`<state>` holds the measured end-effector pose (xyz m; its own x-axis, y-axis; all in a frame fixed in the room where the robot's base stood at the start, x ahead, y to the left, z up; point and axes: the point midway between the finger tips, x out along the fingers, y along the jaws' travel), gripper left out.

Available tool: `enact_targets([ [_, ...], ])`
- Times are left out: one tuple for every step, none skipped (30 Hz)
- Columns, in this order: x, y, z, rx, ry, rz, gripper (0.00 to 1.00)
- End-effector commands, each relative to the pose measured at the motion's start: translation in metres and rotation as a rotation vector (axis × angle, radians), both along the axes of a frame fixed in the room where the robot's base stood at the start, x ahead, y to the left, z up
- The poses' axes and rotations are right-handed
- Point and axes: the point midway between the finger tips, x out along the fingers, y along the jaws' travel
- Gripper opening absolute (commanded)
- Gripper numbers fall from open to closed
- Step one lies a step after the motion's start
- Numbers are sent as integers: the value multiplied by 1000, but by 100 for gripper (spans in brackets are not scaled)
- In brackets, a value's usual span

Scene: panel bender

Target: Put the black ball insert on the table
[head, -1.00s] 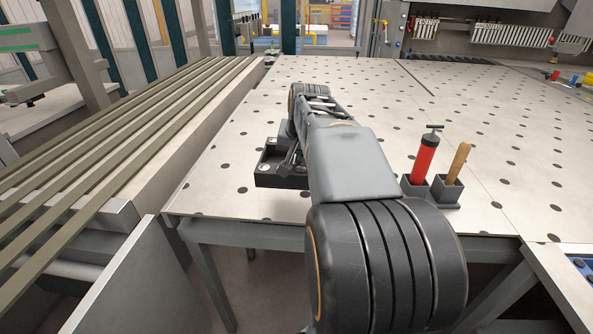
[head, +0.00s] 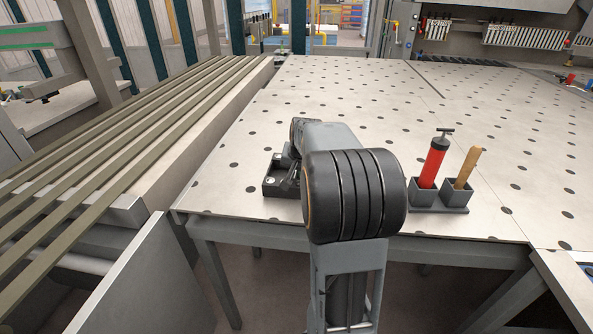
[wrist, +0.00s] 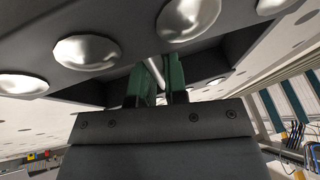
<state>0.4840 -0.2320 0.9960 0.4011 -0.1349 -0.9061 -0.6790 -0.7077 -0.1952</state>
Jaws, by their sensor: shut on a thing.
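The black ball insert (head: 279,180) is a dark frame with shiny metal balls. In the head view it shows at the left of my arm, over the near left part of the perforated table (head: 225,190). I cannot tell whether it touches the table top. In the wrist view the insert (wrist: 115,25) fills the top, with several large silver balls. My gripper (wrist: 156,72) reaches into its opening, its green fingers closed about a light bar of it. My arm hides the right part of the insert and most of the gripper in the head view.
A dark holder (head: 456,208) with a red pump-like tool (head: 433,163) and a wooden handle (head: 466,166) stands right of my arm near the front edge. Slatted rails (head: 130,140) lie left of the table. The table behind my arm is clear.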

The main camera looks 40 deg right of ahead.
Motion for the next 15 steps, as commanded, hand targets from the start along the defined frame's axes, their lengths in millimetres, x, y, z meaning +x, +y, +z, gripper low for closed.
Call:
enact_targets([
  [0,0,-1,-1,-2,0,0],
  [0,0,-1,-1,-2,0,0],
  [0,0,-1,-1,-2,0,0],
  [0,0,-1,-1,-2,0,0],
  [0,0,-1,-1,-2,0,0],
  [0,0,-1,-1,-2,0,0],
  [0,0,-1,-1,-2,0,0],
  [0,0,-1,-1,-2,0,0],
  [0,0,-1,-1,-2,0,0],
  [0,0,-2,-1,-2,0,0],
  [0,0,-3,-1,-2,0,0],
  [0,0,-4,-1,-2,0,0],
  [0,0,-5,-1,-2,0,0],
  [0,0,-6,-1,-2,0,0],
  [0,0,-5,0,0,0,17],
])
